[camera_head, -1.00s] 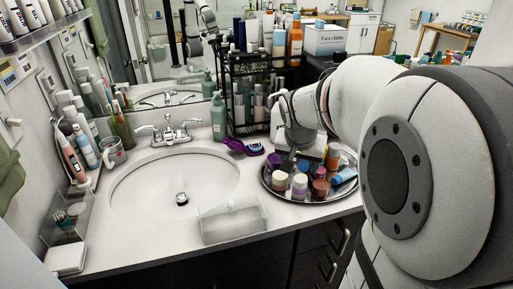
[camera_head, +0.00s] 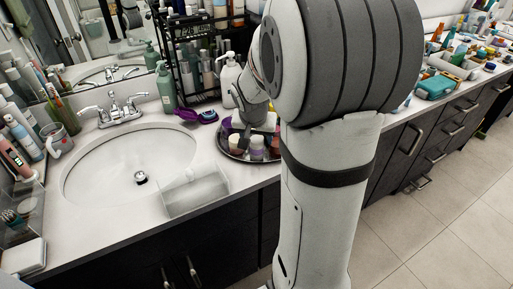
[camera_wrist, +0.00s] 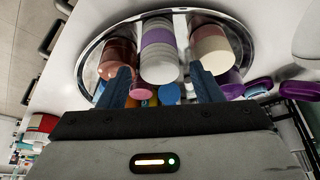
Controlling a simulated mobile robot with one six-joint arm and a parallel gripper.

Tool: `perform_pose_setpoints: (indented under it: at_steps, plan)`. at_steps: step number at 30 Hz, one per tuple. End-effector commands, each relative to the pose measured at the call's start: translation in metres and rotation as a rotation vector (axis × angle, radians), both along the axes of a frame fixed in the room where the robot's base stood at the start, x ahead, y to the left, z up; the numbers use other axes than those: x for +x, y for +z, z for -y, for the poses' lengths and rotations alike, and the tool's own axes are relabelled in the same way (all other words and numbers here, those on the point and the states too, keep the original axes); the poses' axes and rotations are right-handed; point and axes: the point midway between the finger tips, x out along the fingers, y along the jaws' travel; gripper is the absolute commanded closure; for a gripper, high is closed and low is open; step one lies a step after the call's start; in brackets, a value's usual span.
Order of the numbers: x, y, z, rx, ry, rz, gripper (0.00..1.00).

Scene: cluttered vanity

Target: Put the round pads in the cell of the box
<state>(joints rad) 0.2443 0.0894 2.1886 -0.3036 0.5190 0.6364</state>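A purple-and-white ribbed cylinder (camera_wrist: 159,50), possibly the stacked round pads, stands on the round tray (camera_wrist: 95,48). My gripper (camera_wrist: 160,68) is open in the wrist view, with its two blue fingers apart on either side of this cylinder's near end. I cannot tell whether they touch it. In the head view, my arm hides much of the tray (camera_head: 232,155). A clear, pale box (camera_head: 194,193) sits on the counter's front edge by the sink; its cells are hard to make out. A clear organizer (camera_head: 18,222) stands at the far left.
A brownish-pink jar (camera_wrist: 118,57) and a cream jar (camera_wrist: 211,48) flank the cylinder closely. Smaller bottles and caps crowd behind. A black rack (camera_head: 188,65), a white pump bottle (camera_head: 228,80) and a purple brush (camera_head: 197,115) stand near the tray. The sink (camera_head: 130,165) lies left.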

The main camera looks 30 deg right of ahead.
Motion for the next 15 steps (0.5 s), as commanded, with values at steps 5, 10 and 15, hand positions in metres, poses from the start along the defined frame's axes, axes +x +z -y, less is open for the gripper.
perform_pose_setpoints:
  at_steps: [5, 10, 15]
  plan:
    - [0.0001, 0.0003, -0.0003, 0.0, 0.001, 0.0, 0.56]
    - [0.0001, 0.0003, -0.0005, 0.0, 0.001, 0.0, 0.7]
    - [0.0002, 0.0004, -0.0007, 0.0, 0.001, 0.0, 0.84]
